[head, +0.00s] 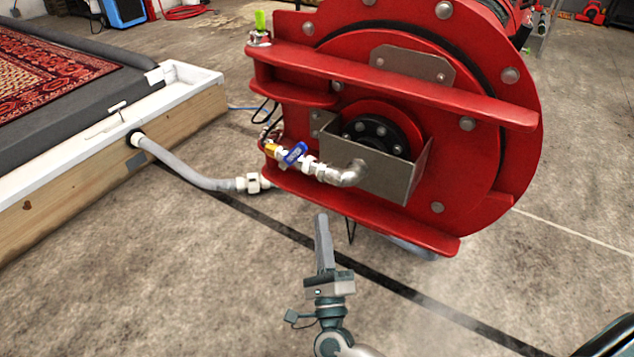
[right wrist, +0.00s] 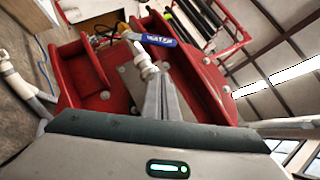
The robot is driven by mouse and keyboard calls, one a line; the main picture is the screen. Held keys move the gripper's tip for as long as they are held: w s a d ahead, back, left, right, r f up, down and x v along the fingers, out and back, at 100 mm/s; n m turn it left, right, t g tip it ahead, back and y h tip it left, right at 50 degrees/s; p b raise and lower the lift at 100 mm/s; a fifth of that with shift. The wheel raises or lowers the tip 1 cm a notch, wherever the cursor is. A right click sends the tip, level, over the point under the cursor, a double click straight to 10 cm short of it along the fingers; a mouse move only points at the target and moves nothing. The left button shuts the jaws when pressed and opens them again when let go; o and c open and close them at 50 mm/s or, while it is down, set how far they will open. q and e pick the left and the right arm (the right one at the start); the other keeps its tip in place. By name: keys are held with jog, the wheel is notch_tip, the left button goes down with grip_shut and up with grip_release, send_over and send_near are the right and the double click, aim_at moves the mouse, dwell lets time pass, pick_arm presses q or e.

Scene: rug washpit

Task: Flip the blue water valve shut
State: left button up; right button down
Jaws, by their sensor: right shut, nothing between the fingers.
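The blue water valve handle (head: 294,154) sits on a short silver pipe run with a brass fitting, at the left front of the red drum machine (head: 490,170). In the right wrist view the handle (right wrist: 158,40) shows white lettering and lies at an angle across the pipe. My right gripper (head: 322,222) is shut and empty. In the head view it appears below the valve, apart from it. In the right wrist view its fingers (right wrist: 163,85) point up toward the pipe fitting, just below the handle. My left gripper is not in view.
A metal box bracket (head: 400,175) stands right of the valve, between red flanges (head: 370,215). A grey hose (head: 185,175) runs from a wood-sided pit (head: 110,165) holding a patterned rug (head: 50,70). The concrete floor is open in front of the machine.

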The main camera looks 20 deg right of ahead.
jog(key=shift+w+a+f, duration=0.1)
dwell(0.3)
jog(key=p, duration=0.2)
send_near(292, 157)
jog(key=shift+w+d+r, duration=1.4)
jog(key=shift+w+d, duration=0.35)
jog(key=shift+w, duration=0.2)
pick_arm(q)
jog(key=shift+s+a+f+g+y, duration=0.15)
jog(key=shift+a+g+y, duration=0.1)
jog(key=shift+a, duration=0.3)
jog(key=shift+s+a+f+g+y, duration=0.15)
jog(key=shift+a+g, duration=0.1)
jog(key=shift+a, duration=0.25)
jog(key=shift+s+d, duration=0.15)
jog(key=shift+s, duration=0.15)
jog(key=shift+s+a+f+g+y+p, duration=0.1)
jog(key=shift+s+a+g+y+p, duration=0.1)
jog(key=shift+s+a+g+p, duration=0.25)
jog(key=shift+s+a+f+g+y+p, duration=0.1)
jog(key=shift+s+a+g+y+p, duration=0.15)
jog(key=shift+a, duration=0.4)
pick_arm(e)
jog(key=shift+a+r+y, duration=0.1)
jog(key=shift+r+y, duration=0.15)
jog(key=shift+y, duration=0.25)
